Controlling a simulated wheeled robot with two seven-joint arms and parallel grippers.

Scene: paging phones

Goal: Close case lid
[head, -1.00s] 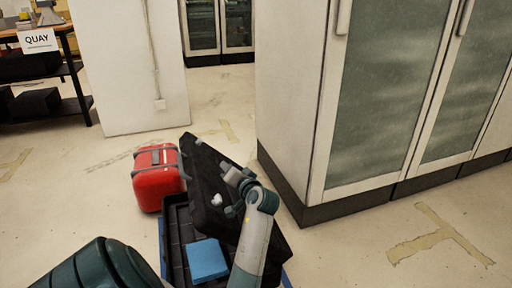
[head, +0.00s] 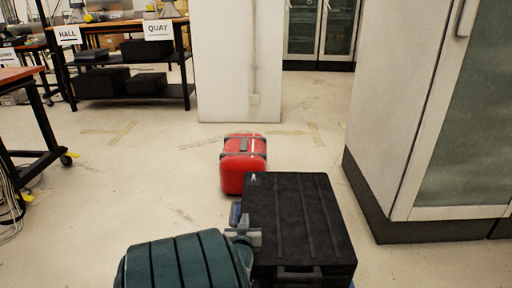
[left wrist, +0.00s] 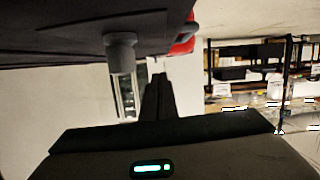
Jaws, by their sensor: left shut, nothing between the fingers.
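The black case lid (head: 300,215) lies over the case in the head view, looking roughly flat, with ridges along its top and a handle (head: 299,273) at its near edge. The case interior is hidden under it. I cannot tell whether the lid is fully seated. My left gripper (head: 246,237) is shut and empty at the lid's left edge. In the left wrist view the gripper fingers (left wrist: 141,92) show close beside the dark case (left wrist: 75,38); I cannot tell whether they touch. My right gripper is out of view.
A red case (head: 243,165) stands just behind the black case. A cabinet (head: 440,130) stands at the right and a white pillar (head: 238,70) behind. Shelving with a QUAY sign (head: 158,30) is at the back left. The floor at the left is open.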

